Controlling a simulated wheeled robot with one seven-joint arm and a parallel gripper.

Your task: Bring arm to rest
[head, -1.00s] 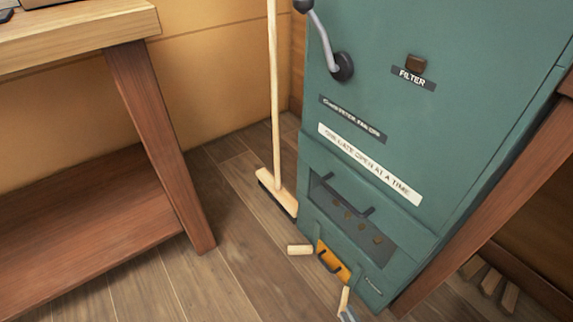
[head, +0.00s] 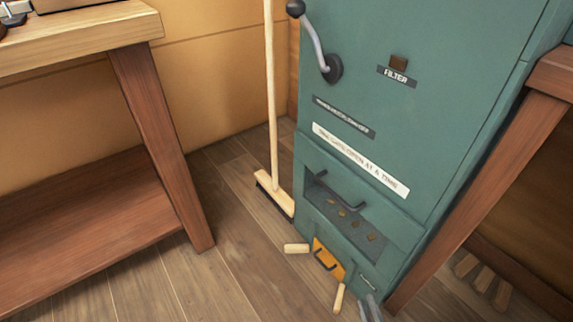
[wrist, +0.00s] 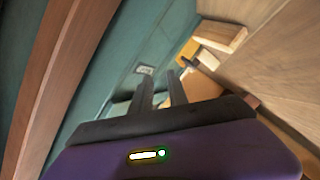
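My gripper (head: 370,305) shows at the bottom of the head view, beside the lower front of the green cabinet (head: 440,60). Its two dark fingers (wrist: 160,88) stand apart in the wrist view, with a narrow gap and nothing seen between them. The rest of my arm is out of the head view. The gripper is right of a light wooden piece (head: 339,297) and apart from it. Whether a finger touches the cabinet, I cannot tell.
An orange panel with a dark handle (head: 328,258) is low on the cabinet. Another wooden piece (head: 296,248) lies left of it. A broom (head: 273,190) stands left of the cabinet. A wooden workbench (head: 150,130) is at left. Open floor (head: 225,275) lies between bench and cabinet.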

